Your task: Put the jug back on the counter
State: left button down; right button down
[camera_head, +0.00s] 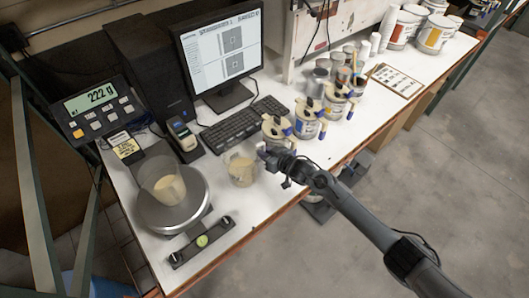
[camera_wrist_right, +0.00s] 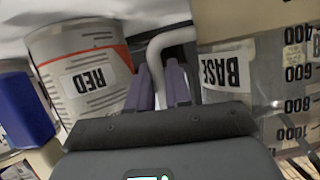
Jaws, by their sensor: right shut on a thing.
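The jug (camera_head: 241,168) is clear, with cream-coloured content, and is at the counter's (camera_head: 222,192) middle, right of the scale. I cannot tell whether its base touches the counter. My right gripper (camera_head: 266,155) reaches it from the right and is shut on its handle. In the right wrist view, the purple fingers (camera_wrist_right: 160,88) are around the pale handle (camera_wrist_right: 156,48), and the jug's wall (camera_wrist_right: 270,95) shows a BASE label and volume marks. My left gripper is not in view.
A clear container (camera_head: 165,184) with cream content stands on the round scale (camera_head: 174,212); the display (camera_head: 90,105) reads 222 g. A level bar (camera_head: 202,241) lies in front. Several colorant cans (camera_head: 308,122) stand to the right; a RED can (camera_wrist_right: 85,72) is close to my fingers. A keyboard (camera_head: 243,123) lies behind.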

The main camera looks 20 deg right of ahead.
dwell(0.3)
jog(key=c, duration=1.3)
grip_release()
jog(key=shift+f, duration=0.1)
jog(key=shift+c, duration=0.2)
jog(key=shift+r, duration=0.25)
jog(key=p+v, duration=0.1)
jog(key=v, duration=1.1)
jog(key=s+a+f+g+h, duration=0.1)
jog(key=s+a+f, duration=0.1)
jog(key=s, duration=0.4)
jog(key=s+a+f+g+h, duration=0.1)
jog(key=s+a+h, duration=0.1)
jog(key=s, duration=0.3)
jog(key=s+d+m+g+h, duration=0.1)
jog(key=s+g, duration=0.5)
jog(key=s, duration=1.4)
jog(key=shift+s+d+r+g+h, duration=0.25)
jog(key=shift+s+d+g+h, duration=0.15)
jog(key=shift+d, duration=0.2)
